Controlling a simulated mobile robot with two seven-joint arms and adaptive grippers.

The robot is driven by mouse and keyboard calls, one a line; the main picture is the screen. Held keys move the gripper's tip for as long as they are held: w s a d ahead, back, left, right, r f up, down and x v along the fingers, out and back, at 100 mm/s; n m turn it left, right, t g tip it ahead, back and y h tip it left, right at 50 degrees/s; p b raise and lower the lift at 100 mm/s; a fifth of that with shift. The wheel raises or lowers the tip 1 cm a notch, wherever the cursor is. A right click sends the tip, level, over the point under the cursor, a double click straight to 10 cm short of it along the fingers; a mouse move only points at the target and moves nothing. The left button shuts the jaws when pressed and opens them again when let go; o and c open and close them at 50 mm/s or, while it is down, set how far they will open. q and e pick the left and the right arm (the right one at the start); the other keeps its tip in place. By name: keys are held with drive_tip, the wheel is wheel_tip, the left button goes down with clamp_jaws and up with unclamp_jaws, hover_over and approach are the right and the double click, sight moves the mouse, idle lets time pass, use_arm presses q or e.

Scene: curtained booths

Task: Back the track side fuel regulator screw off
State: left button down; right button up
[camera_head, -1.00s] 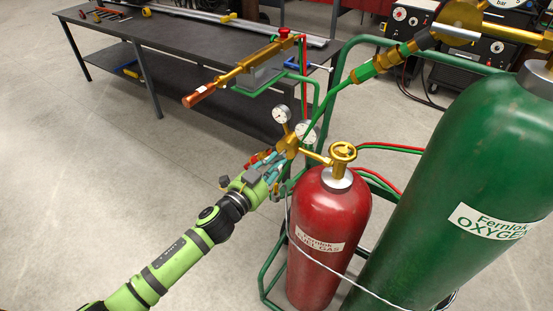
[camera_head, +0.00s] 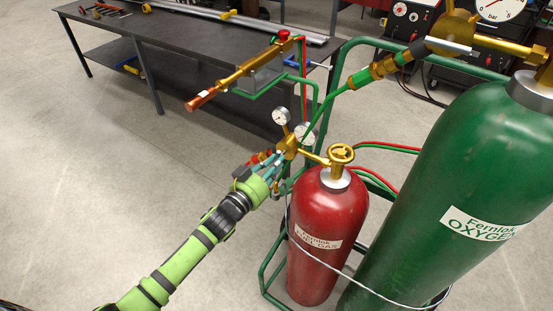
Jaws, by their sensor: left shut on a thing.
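The red fuel gas cylinder (camera_head: 322,225) stands upright in a green cart. A brass valve wheel (camera_head: 341,154) sits on its top. The brass fuel regulator (camera_head: 288,147) with two round gauges (camera_head: 282,116) sticks out to the left of the valve. My left gripper (camera_head: 272,168) is at the left end of the regulator, shut on its adjusting screw; the fingers mostly hide the screw. My right gripper is not in view.
The large green oxygen cylinder (camera_head: 450,190) stands to the right, with its brass regulator (camera_head: 455,25) above. A brass torch (camera_head: 240,73) hangs on the cart frame (camera_head: 338,75). Red and green hoses run behind the cylinders. A dark workbench (camera_head: 190,40) stands behind. The floor at left is clear.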

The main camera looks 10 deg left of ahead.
use_arm(q)
drive_tip(key=n, duration=0.2)
drive_tip(key=r+n+p, duration=0.1)
drive_tip(key=n, duration=0.1)
drive_tip(key=n+p, duration=0.1)
drive_tip(key=n, duration=0.1)
drive_tip(key=shift+w+a+r+n, duration=0.15)
drive_tip(key=shift+w+a+n, duration=0.1)
drive_tip(key=shift+n, duration=0.15)
drive_tip(key=c, duration=1.1)
unclamp_jaws()
drive_tip(key=shift+s+a+f, duration=0.1)
drive_tip(key=shift+f, duration=0.1)
drive_tip(key=shift+f, duration=0.1)
